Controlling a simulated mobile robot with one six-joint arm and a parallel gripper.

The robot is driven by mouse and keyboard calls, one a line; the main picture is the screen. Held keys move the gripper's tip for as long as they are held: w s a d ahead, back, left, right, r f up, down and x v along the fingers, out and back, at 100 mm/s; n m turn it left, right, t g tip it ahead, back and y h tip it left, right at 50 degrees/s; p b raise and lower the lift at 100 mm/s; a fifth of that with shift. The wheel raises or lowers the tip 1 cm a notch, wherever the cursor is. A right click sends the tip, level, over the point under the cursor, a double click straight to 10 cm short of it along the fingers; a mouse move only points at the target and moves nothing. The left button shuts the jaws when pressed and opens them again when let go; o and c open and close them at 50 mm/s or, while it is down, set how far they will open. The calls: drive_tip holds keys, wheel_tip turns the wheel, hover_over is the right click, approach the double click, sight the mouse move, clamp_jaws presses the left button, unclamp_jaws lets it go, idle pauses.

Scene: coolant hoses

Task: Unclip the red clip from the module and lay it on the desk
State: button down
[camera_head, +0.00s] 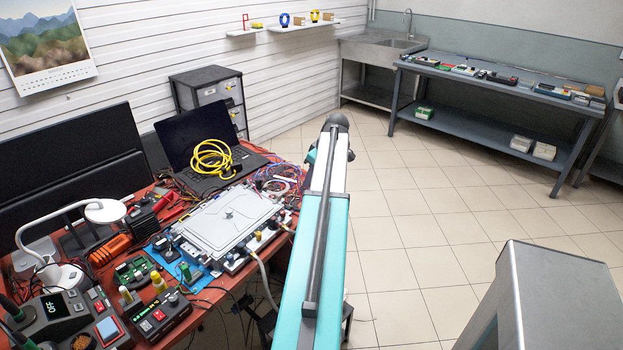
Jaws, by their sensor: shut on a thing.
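A grey module (228,218) with a flat pale lid and a small knob on top lies on the red-brown desk (172,334), on a blue mat. Fittings and cables run along its front and right sides. I cannot make out the red clip on it. My teal and white arm reaches up the middle of the view, just right of the desk. My gripper does not show; the arm's own links may hide it.
A laptop (198,138) with a coiled yellow cable (211,158) stands behind the module. A white lamp (107,211), monitors (75,158) and several instruments crowd the desk's left and front. A metal box (545,300) stands at lower right. The tiled floor beyond is clear.

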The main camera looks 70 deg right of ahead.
drive_tip(key=shift+r+p, duration=0.45)
drive_tip(key=shift+r, duration=0.5)
